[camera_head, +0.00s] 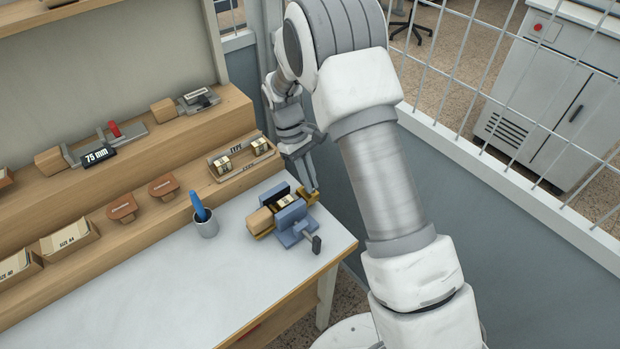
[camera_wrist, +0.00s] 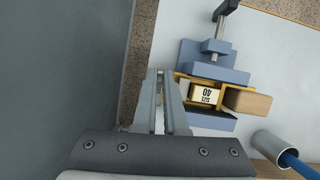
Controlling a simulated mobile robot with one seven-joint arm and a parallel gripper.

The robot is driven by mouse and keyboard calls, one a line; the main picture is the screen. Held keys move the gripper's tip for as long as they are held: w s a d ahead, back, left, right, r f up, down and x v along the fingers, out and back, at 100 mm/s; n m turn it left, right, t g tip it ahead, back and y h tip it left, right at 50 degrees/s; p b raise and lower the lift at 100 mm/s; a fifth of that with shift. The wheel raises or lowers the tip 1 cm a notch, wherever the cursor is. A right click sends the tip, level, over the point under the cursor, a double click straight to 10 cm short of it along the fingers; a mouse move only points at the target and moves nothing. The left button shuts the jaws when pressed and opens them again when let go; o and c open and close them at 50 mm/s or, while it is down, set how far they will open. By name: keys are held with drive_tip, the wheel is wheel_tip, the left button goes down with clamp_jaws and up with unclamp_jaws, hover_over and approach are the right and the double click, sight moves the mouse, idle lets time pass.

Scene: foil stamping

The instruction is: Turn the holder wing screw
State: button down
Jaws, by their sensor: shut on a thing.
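The brass type holder (camera_wrist: 182,94) sits in a blue-grey vise (camera_wrist: 222,73) at the table's right end, its wooden handle (camera_wrist: 247,101) sticking out. In the head view the handle (camera_head: 260,220) points left and the vise (camera_head: 292,214) stands beside it.
The vise's dark crank handle (camera_head: 316,244) sticks out at the front. A grey cup (camera_head: 206,228) with a blue tool stands left of the holder. A wooden type rack (camera_head: 240,163) is behind. The table front (camera_head: 150,300) is clear. A wire fence is at the right.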

drive_tip(key=m, duration=0.2)
drive_tip(key=m+y, duration=0.1)
drive_tip(key=m, duration=0.1)
drive_tip(key=shift+a+m+g+y, duration=0.15)
drive_tip(key=shift+m+g+y, duration=0.15)
drive_tip(key=shift+m, duration=0.1)
drive_tip(key=m+y, duration=0.1)
drive_tip(key=m, duration=0.3)
drive_tip(key=shift+a+m+y, duration=0.1)
drive_tip(key=shift+m+y, duration=0.2)
drive_tip(key=shift+y, duration=0.1)
drive_tip(key=m, duration=0.2)
drive_tip(key=m+y, duration=0.1)
drive_tip(key=m, duration=0.1)
drive_tip(key=shift+a+y, duration=0.1)
drive_tip(key=shift+y, duration=0.2)
drive_tip(key=m, duration=0.2)
drive_tip(key=m+t+y, duration=0.1)
drive_tip(key=m, duration=0.2)
drive_tip(key=shift+w+a+t, duration=0.1)
drive_tip(key=shift+w+t, duration=0.05)
drive_tip(key=shift+t, duration=0.15)
drive_tip(key=c, duration=1)
unclamp_jaws()
drive_tip(key=shift+o, duration=0.2)
